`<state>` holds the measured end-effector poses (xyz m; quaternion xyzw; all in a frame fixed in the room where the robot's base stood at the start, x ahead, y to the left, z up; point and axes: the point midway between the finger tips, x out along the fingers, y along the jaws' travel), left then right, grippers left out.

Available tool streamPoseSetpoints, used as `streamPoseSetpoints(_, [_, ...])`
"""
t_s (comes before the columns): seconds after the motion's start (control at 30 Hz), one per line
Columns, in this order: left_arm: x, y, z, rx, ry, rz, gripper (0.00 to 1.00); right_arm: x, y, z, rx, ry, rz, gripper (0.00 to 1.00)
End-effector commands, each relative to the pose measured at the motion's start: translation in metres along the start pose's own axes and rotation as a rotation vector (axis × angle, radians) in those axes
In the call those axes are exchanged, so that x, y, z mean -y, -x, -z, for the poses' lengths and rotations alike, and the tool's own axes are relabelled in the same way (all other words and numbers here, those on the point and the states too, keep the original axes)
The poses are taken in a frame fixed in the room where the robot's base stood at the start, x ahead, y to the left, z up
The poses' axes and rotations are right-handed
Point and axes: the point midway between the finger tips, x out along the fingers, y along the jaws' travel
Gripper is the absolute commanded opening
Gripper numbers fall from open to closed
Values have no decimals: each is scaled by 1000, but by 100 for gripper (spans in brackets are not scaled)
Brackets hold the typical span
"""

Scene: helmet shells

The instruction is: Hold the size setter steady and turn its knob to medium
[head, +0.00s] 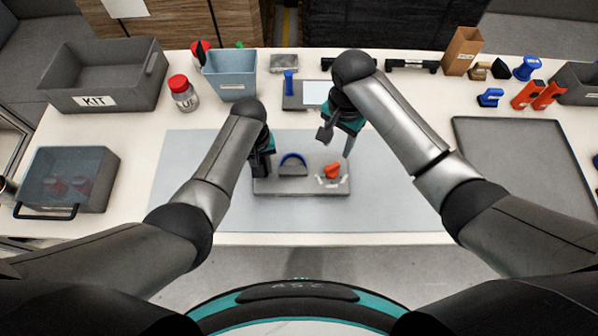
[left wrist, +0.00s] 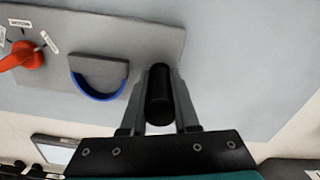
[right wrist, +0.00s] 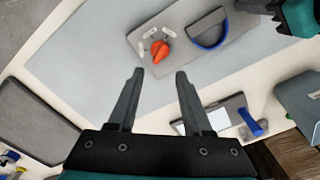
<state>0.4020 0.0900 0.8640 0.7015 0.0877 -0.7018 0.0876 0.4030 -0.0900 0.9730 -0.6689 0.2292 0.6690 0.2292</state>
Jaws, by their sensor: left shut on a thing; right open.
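The size setter (head: 300,188) is a flat grey board on the mat, with an orange-red knob (head: 332,170) at its right and a grey block with a blue arc (head: 292,161) beside it. Small white labels sit around the knob. My left gripper (head: 262,172) is shut on a black upright post (left wrist: 159,95) at the board's left end. My right gripper (head: 335,147) is open and empty above and behind the knob. In the right wrist view the knob (right wrist: 160,50) lies just beyond the open fingers (right wrist: 160,74). I cannot tell which label the knob points to.
A grey mat (head: 200,215) surrounds the board with free room in front. A blue-grey bin (head: 230,73), a KIT crate (head: 100,78) and a clear-lidded box (head: 68,180) stand left. A grey tray (head: 520,165) lies right. A panel (head: 305,95) lies behind.

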Motion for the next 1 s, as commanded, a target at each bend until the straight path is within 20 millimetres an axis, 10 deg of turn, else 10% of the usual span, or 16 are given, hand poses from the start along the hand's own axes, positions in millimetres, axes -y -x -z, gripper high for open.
streamPoseSetpoints(1.0, [0,0,0,1,0,1,0,8,22,1,-10,-340,23,45])
